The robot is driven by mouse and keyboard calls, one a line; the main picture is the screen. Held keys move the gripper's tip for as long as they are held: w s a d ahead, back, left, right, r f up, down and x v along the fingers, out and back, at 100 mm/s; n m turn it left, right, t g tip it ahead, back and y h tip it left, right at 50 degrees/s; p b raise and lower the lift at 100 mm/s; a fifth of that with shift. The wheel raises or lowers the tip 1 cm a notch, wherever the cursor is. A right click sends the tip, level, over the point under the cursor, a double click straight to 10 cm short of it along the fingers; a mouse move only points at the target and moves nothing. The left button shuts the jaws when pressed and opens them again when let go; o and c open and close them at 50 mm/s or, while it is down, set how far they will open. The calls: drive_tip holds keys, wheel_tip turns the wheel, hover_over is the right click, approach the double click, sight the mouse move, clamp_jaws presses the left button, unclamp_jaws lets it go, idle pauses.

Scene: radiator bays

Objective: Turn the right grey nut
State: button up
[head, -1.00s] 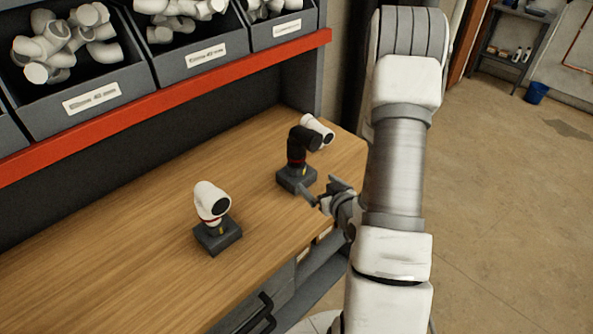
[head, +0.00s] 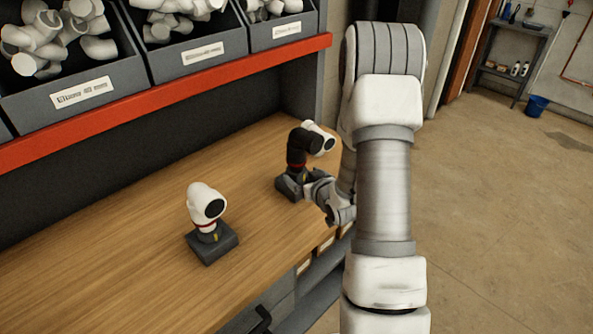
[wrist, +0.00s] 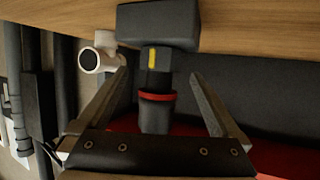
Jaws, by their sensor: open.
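The right fitting is a black elbow (head: 300,147) with a red ring, upright on a dark block (head: 286,187) near the bench's right end. In the wrist view it appears upside down: the block (wrist: 158,27) is at the top, and the dark grey nut (wrist: 153,72) with a yellow mark lies between block and red ring (wrist: 157,96). My gripper (head: 312,188) is at the fitting's near right side. In the wrist view my gripper (wrist: 158,75) is open, one finger on each side of the nut, with visible gaps. The nut is mostly hidden in the head view.
A white elbow (head: 206,201) stands on another block (head: 212,245) to the left. A white pipe piece (head: 320,134) shows behind the black elbow. Bins of white elbows (head: 200,55) sit above a red shelf edge (head: 200,88). The bench's front left is clear.

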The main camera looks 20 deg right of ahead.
sight(300, 172)
drive_tip(key=x, duration=0.5)
drive_tip(key=shift+w+f, duration=0.15)
drive_tip(key=shift+w, duration=0.2)
drive_tip(key=shift+c, duration=0.2)
drive_tip(key=c, duration=1.3)
